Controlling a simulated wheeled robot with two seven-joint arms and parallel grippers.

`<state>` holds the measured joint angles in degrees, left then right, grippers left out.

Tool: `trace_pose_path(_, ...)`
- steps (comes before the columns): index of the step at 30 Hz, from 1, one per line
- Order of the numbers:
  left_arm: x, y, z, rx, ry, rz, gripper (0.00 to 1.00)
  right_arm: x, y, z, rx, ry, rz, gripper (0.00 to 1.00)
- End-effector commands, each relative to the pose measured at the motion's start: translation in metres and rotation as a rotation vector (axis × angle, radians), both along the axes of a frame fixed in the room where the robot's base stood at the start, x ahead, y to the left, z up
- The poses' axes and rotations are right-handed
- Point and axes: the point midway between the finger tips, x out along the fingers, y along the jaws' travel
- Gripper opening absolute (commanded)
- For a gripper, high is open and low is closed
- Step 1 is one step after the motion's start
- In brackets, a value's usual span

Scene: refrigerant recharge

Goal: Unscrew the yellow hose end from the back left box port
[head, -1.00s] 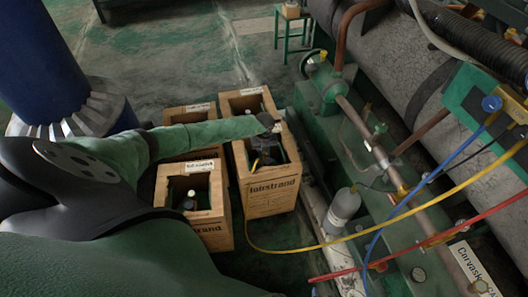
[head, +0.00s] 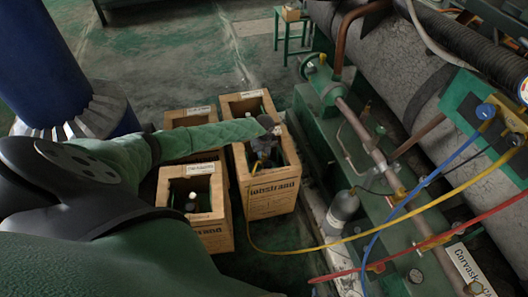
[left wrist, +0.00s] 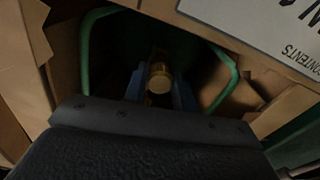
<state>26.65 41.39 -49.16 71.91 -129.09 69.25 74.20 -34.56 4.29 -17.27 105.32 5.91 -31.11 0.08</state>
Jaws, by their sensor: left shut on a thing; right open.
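My left gripper (head: 264,158) reaches down into the tall wooden box (head: 271,197), the front right one of the group. In the left wrist view its fingers (left wrist: 160,97) are shut on a small brass-yellow fitting (left wrist: 158,78), which looks like the yellow hose end. A green cylinder guard (left wrist: 88,55) surrounds it. The port under the fitting is hidden, so I cannot tell whether the threads are engaged. The yellow hose (head: 300,250) loops from this box along the floor and up to the manifold (head: 488,112). My right gripper is not in view.
Other wooden boxes stand close by, one at front left (head: 209,222) with a bottle inside and one behind (head: 190,117). Blue (head: 412,193) and red (head: 440,238) hoses cross the green machine frame at right. A grey cylinder (head: 342,209) stands right of the boxes.

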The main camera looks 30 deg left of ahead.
Motion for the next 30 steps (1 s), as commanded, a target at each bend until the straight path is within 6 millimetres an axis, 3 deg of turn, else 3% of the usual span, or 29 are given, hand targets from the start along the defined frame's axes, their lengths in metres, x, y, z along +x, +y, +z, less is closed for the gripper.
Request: trace_pose_path(30,0.0,0.0,0.043,-0.001,-0.001,-0.001,0.05,0.0,0.0,0.034,0.0,0.0,0.0,0.45)
